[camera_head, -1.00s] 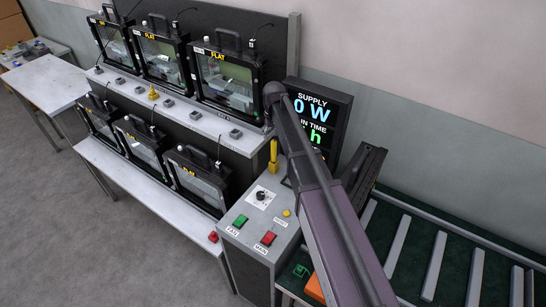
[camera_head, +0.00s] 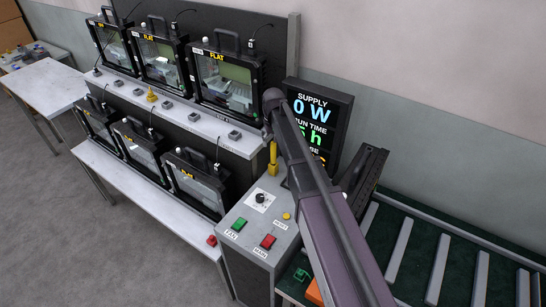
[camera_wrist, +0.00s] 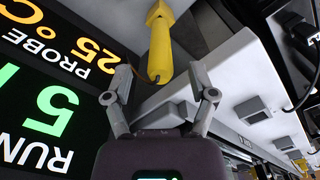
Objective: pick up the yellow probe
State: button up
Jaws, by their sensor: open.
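The yellow probe (camera_head: 273,158) stands upright at the back of the grey control box in the head view, close to the dark display. In the wrist view the yellow probe (camera_wrist: 160,48) hangs in from the top edge of the picture, its rounded end near the gap between the fingers. My gripper (camera_wrist: 160,76) is open and empty, one finger to each side below the probe's end. The probe appears apart from both fingers. My arm crosses the head view, and the fingers cannot be made out there.
The display (camera_head: 318,120) stands right beside the probe and fills the left of the wrist view. The control box (camera_head: 250,235) carries a dial, a green button and a red button. Floodlight housings (camera_head: 228,80) line the rack at left. A roller conveyor (camera_head: 440,255) lies at right.

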aim_at(273, 149)
jog(key=shift+f+b, duration=1.65)
jog(key=shift+f, duration=0.25)
grip_shut()
